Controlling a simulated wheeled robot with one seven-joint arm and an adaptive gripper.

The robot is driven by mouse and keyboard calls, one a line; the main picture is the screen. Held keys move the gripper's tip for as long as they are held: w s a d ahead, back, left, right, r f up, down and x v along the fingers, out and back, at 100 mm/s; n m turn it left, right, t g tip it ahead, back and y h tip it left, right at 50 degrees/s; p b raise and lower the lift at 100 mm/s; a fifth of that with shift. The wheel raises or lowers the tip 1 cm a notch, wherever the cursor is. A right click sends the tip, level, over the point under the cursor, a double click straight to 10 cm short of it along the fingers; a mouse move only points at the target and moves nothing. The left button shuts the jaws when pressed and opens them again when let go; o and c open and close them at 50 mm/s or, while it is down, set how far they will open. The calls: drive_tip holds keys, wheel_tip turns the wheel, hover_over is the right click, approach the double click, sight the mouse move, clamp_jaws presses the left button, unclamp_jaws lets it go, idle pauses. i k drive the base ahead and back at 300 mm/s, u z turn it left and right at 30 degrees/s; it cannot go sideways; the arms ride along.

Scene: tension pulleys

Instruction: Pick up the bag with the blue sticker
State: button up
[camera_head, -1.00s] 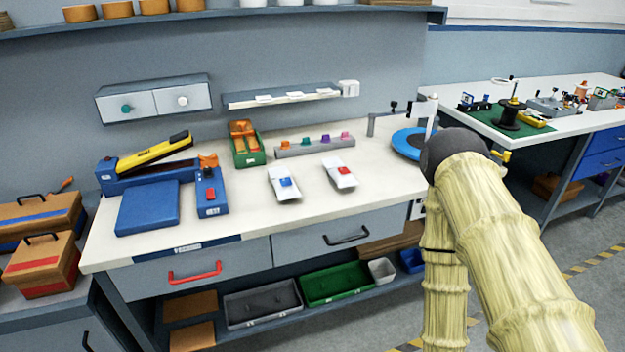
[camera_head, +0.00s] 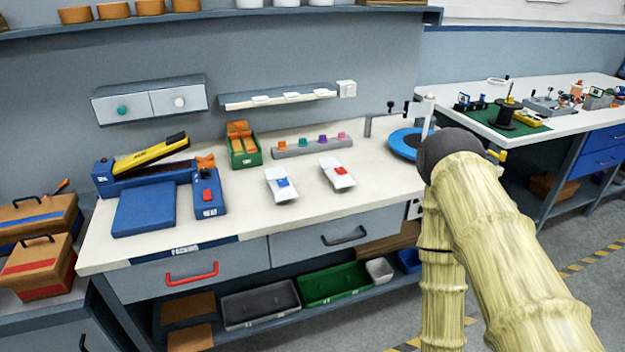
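The bag with the blue sticker (camera_head: 281,190) is a small white packet lying on the white workbench (camera_head: 240,215). A similar white bag with a red sticker (camera_head: 337,178) lies to its right. My arm, in a pale ribbed cover, rises at the right of the head view. My gripper cannot be made out; the arm's dark joint hides part of the bench's right end. Nothing touches either bag.
A blue sealing device with a yellow arm (camera_head: 150,180) stands left of the bags. Behind them are a green box (camera_head: 243,150) and a grey rack with coloured knobs (camera_head: 308,145). A blue disc (camera_head: 405,143) lies right. The bench front is clear.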

sight(283, 189)
drive_tip(key=z, duration=1.75)
drive_tip(key=i, duration=0.95)
drive_tip(key=u, duration=2.05)
